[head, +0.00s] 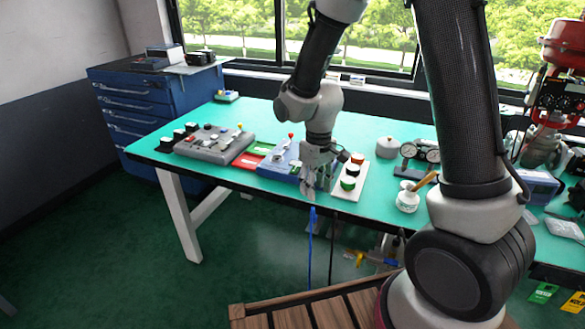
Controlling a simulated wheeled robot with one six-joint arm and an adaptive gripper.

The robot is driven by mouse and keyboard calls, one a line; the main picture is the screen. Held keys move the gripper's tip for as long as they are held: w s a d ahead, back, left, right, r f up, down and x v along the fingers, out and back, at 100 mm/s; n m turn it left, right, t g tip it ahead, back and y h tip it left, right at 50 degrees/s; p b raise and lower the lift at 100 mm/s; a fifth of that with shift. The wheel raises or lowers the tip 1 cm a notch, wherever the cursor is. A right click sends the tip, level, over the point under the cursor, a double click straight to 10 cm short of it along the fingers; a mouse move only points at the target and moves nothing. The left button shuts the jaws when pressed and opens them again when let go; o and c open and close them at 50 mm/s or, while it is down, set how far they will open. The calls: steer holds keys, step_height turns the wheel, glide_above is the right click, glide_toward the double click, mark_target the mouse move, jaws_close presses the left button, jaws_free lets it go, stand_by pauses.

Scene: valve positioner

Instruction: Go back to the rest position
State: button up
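My gripper (316,183) points down at the front edge of the green workbench (265,123). It is between a blue device (281,161) with a red-tipped lever and a white plate (356,178) carrying round coloured parts. My gripper covers the right side of the blue device. Its fingers are small and partly blend with the things behind, so I cannot tell whether they are open or hold anything. Touching or apart from the bench is also unclear. My arm comes down from the top of the view, and one of its links fills the right foreground.
A grey panel (211,144) and red trays (247,160) lie to the left. Pressure gauges (419,152) and a white pot (407,197) stand to the right. A blue drawer cabinet (143,108) is at back left. A slatted wooden surface (305,314) is below. The left floor is clear.

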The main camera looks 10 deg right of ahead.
steer(key=s+d+r+m+t, duration=0.2)
steer(key=s+d+r, duration=0.5)
steer(key=s+r, duration=0.2)
steer(key=s+d+r+m+t, duration=0.2)
steer(key=s+d+r, duration=0.6)
steer(key=r, duration=0.6)
steer(key=shift+s+m, duration=0.4)
steer(key=shift+s, duration=0.6)
steer(key=shift+c, duration=0.5)
